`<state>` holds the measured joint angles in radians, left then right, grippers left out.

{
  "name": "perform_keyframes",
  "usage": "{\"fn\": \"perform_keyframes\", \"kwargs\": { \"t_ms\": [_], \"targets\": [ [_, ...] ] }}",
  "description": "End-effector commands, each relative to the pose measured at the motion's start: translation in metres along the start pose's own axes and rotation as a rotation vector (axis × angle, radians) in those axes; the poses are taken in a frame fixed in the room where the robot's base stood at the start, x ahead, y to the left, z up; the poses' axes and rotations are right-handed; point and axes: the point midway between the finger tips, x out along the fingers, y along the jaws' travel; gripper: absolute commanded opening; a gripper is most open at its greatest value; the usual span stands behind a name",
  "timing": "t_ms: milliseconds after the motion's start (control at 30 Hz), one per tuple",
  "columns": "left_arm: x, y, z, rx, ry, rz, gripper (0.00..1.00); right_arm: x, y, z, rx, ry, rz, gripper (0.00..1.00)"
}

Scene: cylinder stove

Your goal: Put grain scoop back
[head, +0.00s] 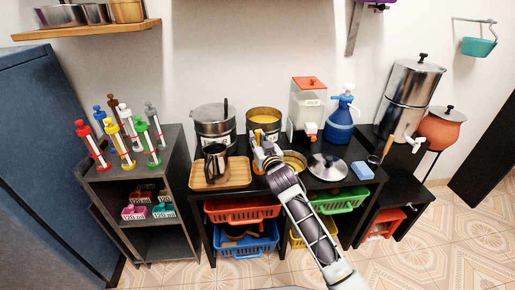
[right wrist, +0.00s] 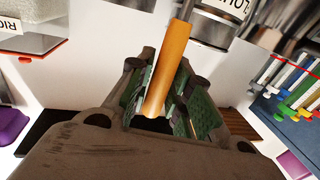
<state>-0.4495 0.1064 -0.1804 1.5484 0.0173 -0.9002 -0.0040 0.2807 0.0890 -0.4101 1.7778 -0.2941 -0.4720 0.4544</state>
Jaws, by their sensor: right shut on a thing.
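My right gripper (head: 262,152) is above the black table, just in front of the open steel pot. In the right wrist view, its green-padded fingers (right wrist: 168,98) are shut on an orange-brown wooden handle (right wrist: 166,68), which I take to be the grain scoop's. The handle runs up between the fingers; the scoop's far end is not clear in either view. The open steel pot (head: 264,113) with yellow contents stands behind the gripper. A round pan (head: 295,159) is right beside the wrist, partly hidden by my arm. My left gripper is not in view.
A wooden tray (head: 234,180) with a dark jug (head: 215,162) lies left of the gripper. A lidded steel pot (head: 214,126), a red-lidded dispenser (head: 308,104) and a blue pump jug (head: 341,120) stand behind. A loose lid (head: 327,167) and blue sponge (head: 362,170) lie right.

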Motion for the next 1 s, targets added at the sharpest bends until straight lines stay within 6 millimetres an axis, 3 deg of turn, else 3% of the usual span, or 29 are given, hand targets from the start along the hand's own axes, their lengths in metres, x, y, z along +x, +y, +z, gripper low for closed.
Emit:
{"fn": "perform_keyframes", "kwargs": {
  "t_ms": [300, 500, 900, 933, 1000],
  "targets": [
    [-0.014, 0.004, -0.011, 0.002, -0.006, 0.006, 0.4, 0.0, 0.0, 0.029, 0.001, -0.001, 0.0, 0.0],
    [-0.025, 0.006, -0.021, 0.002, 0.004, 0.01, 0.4, 0.0, 0.0, 0.036, -0.001, -0.001, 0.0, 0.0],
    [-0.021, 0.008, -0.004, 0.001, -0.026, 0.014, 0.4, 0.0, 0.0, 0.038, 0.0, -0.001, 0.0, 0.0],
    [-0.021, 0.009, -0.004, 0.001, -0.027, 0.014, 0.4, 0.0, 0.0, 0.039, 0.0, -0.001, 0.0, 0.23],
    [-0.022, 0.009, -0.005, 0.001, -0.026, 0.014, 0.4, 0.0, 0.0, 0.038, 0.0, -0.001, 0.0, 0.32]
  ]
}}
